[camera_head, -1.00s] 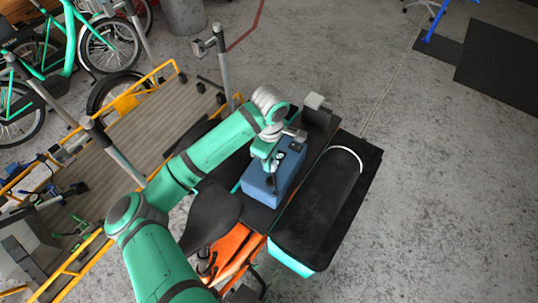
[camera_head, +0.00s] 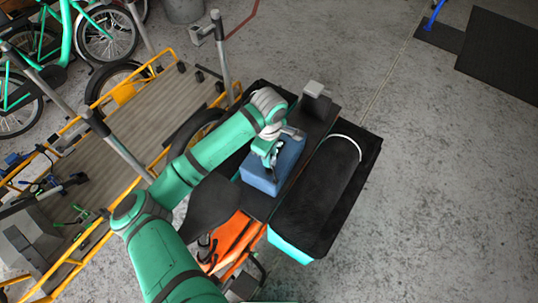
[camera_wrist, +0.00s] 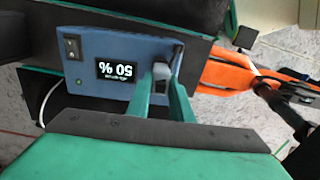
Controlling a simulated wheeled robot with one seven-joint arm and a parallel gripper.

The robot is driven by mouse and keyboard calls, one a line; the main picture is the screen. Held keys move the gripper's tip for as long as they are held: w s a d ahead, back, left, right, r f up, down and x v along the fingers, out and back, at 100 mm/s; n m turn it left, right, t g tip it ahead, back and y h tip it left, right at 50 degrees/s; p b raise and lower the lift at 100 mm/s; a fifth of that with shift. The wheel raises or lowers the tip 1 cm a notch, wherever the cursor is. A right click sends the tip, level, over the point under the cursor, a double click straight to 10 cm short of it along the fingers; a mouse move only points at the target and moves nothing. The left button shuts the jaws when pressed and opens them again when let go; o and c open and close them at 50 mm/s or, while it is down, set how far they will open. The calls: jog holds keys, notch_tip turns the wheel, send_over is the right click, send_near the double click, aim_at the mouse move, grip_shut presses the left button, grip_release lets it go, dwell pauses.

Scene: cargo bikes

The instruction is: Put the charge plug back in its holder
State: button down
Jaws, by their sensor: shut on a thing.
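The charge plug (camera_wrist: 162,71), a small dark grey piece, shows between my fingertips in the wrist view. My gripper (camera_wrist: 161,84) is shut on it, in front of the blue battery box's face near the right end. It also shows in the head view (camera_head: 271,155), over the box. I cannot tell whether the plug touches the box. The plug's holder cannot be made out for certain. In the head view my gripper hides the plug.
The box (camera_head: 259,179) sits on the bike's black rack, beside a long black bag (camera_head: 317,195). A black saddle (camera_head: 212,204) and orange frame parts (camera_head: 233,238) are close by. A grey post head (camera_head: 315,90) stands behind. Open floor lies to the right.

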jog(key=shift+f, duration=1.65)
jog(key=c, duration=1.5)
grip_release()
notch_tip(320, 180, up, 11)
jog(key=shift+f, duration=0.1)
